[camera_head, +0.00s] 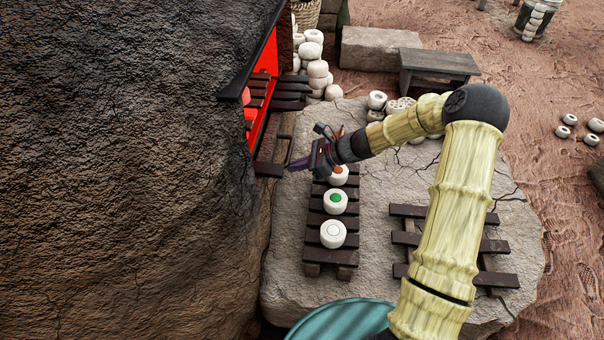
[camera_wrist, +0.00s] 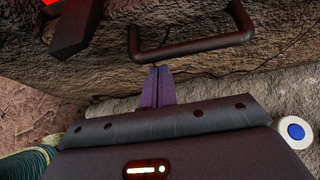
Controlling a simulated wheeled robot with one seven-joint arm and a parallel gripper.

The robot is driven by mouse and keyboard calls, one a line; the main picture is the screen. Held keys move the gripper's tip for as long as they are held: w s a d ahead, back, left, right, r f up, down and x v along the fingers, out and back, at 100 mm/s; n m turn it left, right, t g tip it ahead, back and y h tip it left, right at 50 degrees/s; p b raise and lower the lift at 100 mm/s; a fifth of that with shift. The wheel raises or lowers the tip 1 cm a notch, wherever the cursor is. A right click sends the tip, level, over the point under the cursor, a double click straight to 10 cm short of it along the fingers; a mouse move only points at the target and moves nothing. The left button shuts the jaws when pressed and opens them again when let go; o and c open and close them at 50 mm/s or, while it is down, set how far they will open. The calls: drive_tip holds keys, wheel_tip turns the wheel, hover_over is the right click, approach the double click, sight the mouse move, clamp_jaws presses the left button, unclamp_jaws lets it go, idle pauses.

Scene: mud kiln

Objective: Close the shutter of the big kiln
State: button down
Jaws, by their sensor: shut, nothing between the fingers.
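The big kiln (camera_head: 130,170) is a dark, rough mud mass filling the left of the head view. Its opening (camera_head: 264,95) glows red, so it stands at least partly uncovered. A dark angled piece (camera_head: 236,88) runs along the opening's near edge; I cannot tell whether it is the shutter. In the wrist view a dark U-shaped handle (camera_wrist: 190,49) stands out before the kiln wall. My gripper (camera_head: 296,164) is beside the kiln, below the opening. Its purple fingers (camera_wrist: 158,72) are together and empty, with their tips just short of the handle's bar.
An empty rack (camera_head: 408,238) lies to the right on the stone slab (camera_head: 375,260). Dark slats (camera_head: 290,95) jut from the opening. White pieces (camera_head: 318,70) are piled behind.

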drive_tip(key=shift+r, duration=0.25)
drive_tip(key=shift+r, duration=0.15)
wheel_tip(320, 180, up, 30)
drive_tip(key=p, duration=3.1)
drive_tip(key=shift+a+r, duration=0.2)
drive_tip(key=shift+r, duration=0.05)
drive_tip(key=shift+f, duration=0.1)
wheel_tip(320, 180, down, 5)
drive_tip(key=d+b, duration=0.1)
drive_tip(key=b, duration=0.1)
drive_tip(key=p+v, duration=0.2)
drive_tip(key=v, duration=0.8)
drive_tip(key=shift+r, duration=0.4)
drive_tip(key=shift+d, duration=0.15)
drive_tip(key=shift+s, duration=0.1)
